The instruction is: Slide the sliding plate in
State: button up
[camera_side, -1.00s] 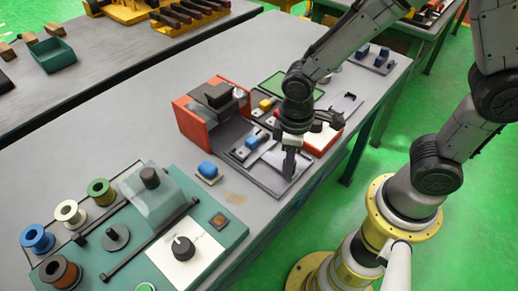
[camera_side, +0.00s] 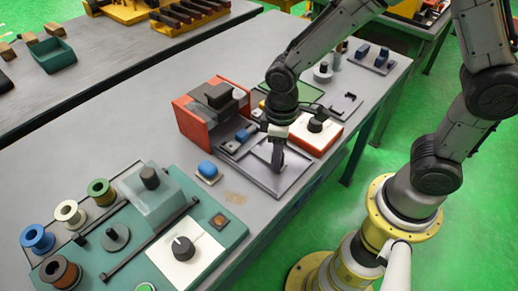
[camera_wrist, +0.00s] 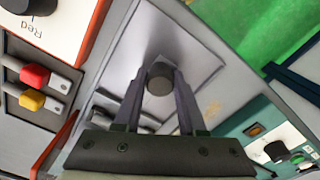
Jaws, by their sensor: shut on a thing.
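The sliding plate (camera_wrist: 185,48) is a flat silver-grey sheet with a round dark knob (camera_wrist: 159,78) standing up from it. My gripper (camera_wrist: 160,80) is shut on this knob, one finger on each side. In the side view my gripper (camera_side: 277,166) points down over the grey tray (camera_side: 291,183) in front of the orange-red housing (camera_side: 188,122). The fingers and arm hide the knob and part of the plate there. I cannot tell from the side view how far the plate lies under the housing.
A white box with a black dial (camera_side: 316,125) stands close right of my gripper. A blue button block (camera_side: 207,170) sits to the left on the bench. The teal winding station (camera_side: 215,215) is at the front left.

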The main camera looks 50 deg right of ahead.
aim_at(257, 150)
jog(key=shift+w+r, duration=0.1)
jog(key=shift+w, duration=3.2)
jog(key=o, duration=0.9)
jog(key=shift+o, duration=0.2)
jog(key=shift+r, duration=2.95)
jog(key=shift+d, duration=0.1)
